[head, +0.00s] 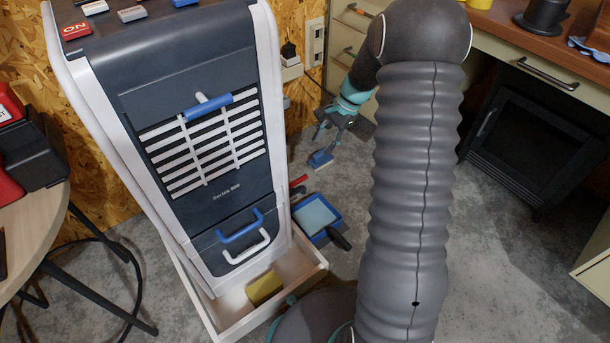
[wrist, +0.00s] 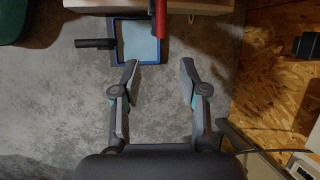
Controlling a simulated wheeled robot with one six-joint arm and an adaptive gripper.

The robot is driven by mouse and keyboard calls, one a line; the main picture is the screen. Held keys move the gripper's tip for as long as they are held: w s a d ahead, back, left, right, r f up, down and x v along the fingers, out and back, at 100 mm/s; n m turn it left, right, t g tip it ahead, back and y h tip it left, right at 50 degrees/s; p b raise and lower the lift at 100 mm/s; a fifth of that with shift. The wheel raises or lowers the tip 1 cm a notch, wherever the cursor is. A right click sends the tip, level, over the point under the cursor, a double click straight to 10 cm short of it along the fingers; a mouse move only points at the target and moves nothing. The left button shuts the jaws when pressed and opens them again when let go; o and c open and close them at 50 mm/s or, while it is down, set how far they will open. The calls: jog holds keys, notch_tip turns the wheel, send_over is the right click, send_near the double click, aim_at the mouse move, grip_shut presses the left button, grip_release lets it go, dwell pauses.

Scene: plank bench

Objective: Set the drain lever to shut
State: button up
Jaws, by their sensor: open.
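The grey and white cooler (head: 185,60) stands upright at the left of the head view, in a shallow tray. A red handle (head: 298,181) with a dark part sticks out beside its lower right side and looks like the drain lever; its marking is not readable. In the wrist view the red handle (wrist: 160,18) shows at the top, in front of the fingertips. My gripper (head: 323,138) is open and empty, right of the cooler. In the wrist view my gripper (wrist: 158,68) has its fingers apart and touches nothing.
A blue dustpan (head: 317,214) with a black handle lies on the floor near the cooler. The tray (head: 228,325) holds a yellow block (head: 264,287).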

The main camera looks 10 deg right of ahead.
aim_at(304, 177)
jog(key=x, duration=0.5)
jog(key=b+x, duration=0.1)
jog(key=x, duration=0.4)
jog(key=b+x, duration=0.1)
jog(key=x, duration=0.4)
jog(key=shift+w+d+f, duration=0.2)
jog(key=shift+w+d, duration=0.05)
jog(key=shift+d, duration=0.05)
grip_shut()
